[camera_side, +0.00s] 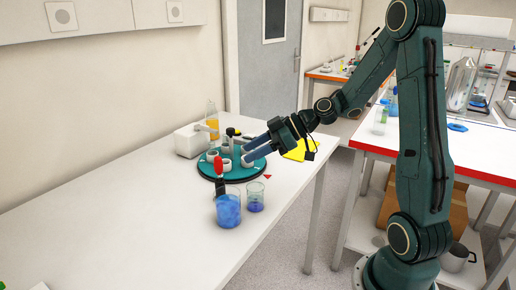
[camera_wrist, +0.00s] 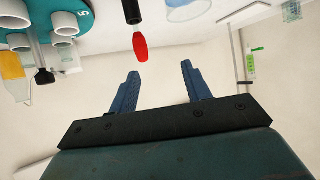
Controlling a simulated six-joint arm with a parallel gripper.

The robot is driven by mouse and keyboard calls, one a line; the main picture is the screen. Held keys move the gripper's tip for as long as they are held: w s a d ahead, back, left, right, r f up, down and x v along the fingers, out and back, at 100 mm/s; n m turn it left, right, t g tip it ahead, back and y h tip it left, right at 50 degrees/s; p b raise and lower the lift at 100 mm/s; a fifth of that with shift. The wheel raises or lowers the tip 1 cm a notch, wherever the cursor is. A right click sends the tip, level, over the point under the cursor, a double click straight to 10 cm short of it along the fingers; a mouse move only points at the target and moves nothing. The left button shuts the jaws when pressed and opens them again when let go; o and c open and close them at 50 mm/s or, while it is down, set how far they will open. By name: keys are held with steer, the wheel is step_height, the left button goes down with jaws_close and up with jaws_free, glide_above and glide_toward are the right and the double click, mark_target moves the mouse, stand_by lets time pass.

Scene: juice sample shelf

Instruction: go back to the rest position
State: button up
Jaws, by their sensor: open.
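My gripper (camera_side: 247,153) reaches in from the right in the side view, its blue fingers at the right edge of the round teal stand (camera_side: 238,176). In the wrist view the two fingers (camera_wrist: 160,69) are spread apart with nothing between them. The teal stand also shows in the wrist view (camera_wrist: 82,22), at the upper left, with several white cups (camera_wrist: 65,23). A black stick with a red bulb (camera_side: 219,164) stands near a beaker of blue liquid (camera_side: 228,211). The red bulb lies beyond the fingers in the wrist view (camera_wrist: 140,47).
A smaller beaker of blue liquid (camera_side: 256,198) stands right of the first. A tall vessel with orange liquid (camera_side: 212,124) and a white box (camera_side: 189,141) stand behind the stand. A yellow piece (camera_side: 300,151) lies right of my gripper. The table's near left is largely clear.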

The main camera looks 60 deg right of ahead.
steer(key=s+a+r+m+g+h, duration=0.1)
steer(key=s+a+r+m+h, duration=0.1)
steer(key=s, duration=0.5)
steer(key=s+a+r+m+g+h, duration=0.1)
steer(key=s+a+r+m+h, duration=0.1)
steer(key=s, duration=0.5)
steer(key=s+a+r+m+g+h, duration=0.2)
steer(key=s+a+m+h, duration=0.1)
steer(key=s, duration=0.4)
steer(key=shift+s+a, duration=0.3)
steer(key=shift+a, duration=0.2)
